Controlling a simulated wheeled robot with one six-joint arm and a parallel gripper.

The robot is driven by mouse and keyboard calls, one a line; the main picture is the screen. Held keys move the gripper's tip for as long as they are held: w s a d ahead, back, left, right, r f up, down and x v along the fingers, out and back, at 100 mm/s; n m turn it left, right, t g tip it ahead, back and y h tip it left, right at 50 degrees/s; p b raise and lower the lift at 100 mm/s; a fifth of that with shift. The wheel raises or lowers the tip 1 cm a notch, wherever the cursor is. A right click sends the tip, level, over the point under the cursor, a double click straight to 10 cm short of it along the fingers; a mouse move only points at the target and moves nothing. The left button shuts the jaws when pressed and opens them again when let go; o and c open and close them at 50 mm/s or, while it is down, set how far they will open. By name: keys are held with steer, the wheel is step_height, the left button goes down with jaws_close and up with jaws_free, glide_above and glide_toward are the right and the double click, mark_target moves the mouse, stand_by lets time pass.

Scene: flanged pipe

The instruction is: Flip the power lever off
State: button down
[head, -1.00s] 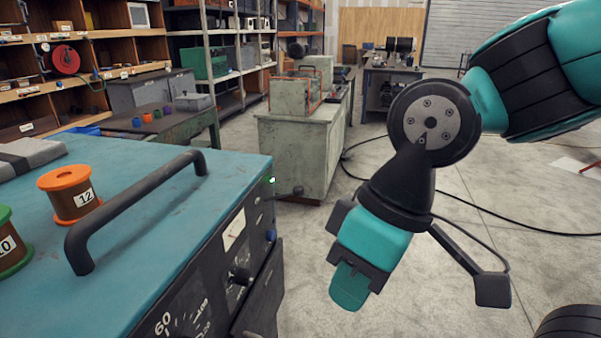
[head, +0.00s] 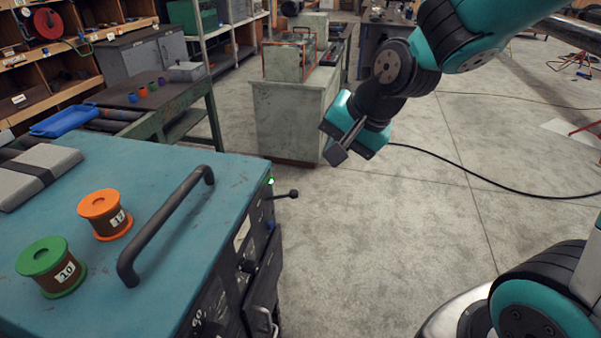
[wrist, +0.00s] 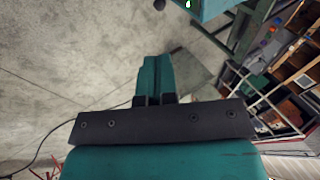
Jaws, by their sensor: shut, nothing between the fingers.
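The power lever (head: 285,194) is a thin black rod with a ball end. It sticks out from the front face of the teal-topped machine (head: 240,172), beside a lit green lamp (head: 270,181). In the wrist view the lever's dark ball (wrist: 159,4) shows at the top edge, cut off by the frame. My gripper (wrist: 155,65) has its teal fingers together and empty, apart from the lever. In the head view my gripper is up and to the right of the lever, and its fingertips are hard to make out.
Orange (head: 105,214) and green (head: 50,267) spools and a black handle (head: 165,228) are on the machine top. A pale cabinet (head: 292,122) stands behind my gripper. A black cable (head: 450,177) lies on the floor. Open floor is right of the machine.

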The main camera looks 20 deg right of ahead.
mark_target(296, 192)
steer(key=shift+f, duration=0.15)
steer(key=p+x, duration=0.3)
steer(key=x, duration=1.1)
steer(key=shift+a, duration=0.1)
